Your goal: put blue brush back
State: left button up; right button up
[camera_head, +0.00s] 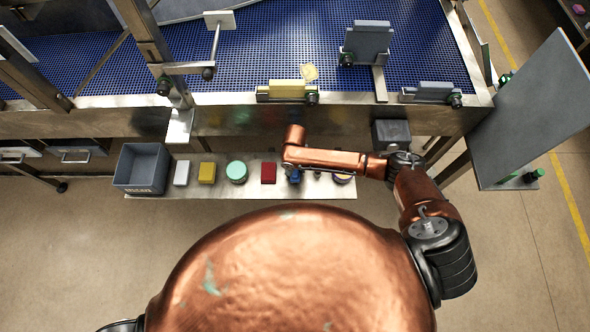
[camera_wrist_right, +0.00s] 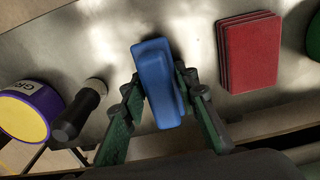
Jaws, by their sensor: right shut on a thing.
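The blue brush (camera_wrist_right: 158,72) is in the middle of the right wrist view, between the two green-padded fingers of my right gripper (camera_wrist_right: 163,92). The gripper is shut on it. In the head view the blue brush (camera_head: 294,177) shows as a small blue patch at the shelf, partly covered by my copper right arm. Whether the brush touches the shelf I cannot tell. My left gripper is not in view.
The steel shelf (camera_head: 310,189) holds a grey bin (camera_head: 141,167), a white block (camera_head: 182,173), a yellow block (camera_head: 207,172), a teal round tin (camera_head: 237,171) and a red stack (camera_head: 268,172). A dark-handled tool (camera_wrist_right: 80,112) and purple-yellow roll (camera_wrist_right: 30,115) are nearby. The blue conveyor (camera_head: 270,55) lies behind.

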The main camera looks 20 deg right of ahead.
jog(key=shift+f, duration=0.25)
jog(key=o, duration=1.1)
jog(key=shift+f+b, duration=0.15)
jog(key=shift+b, duration=0.5)
jog(key=shift+r, duration=0.3)
jog(key=r, duration=0.3)
jog(key=r+p, duration=0.1)
jog(key=r, duration=0.3)
jog(key=shift+w+d+r, duration=0.1)
jog(key=shift+w+r, duration=0.1)
jog(key=shift+r, duration=0.1)
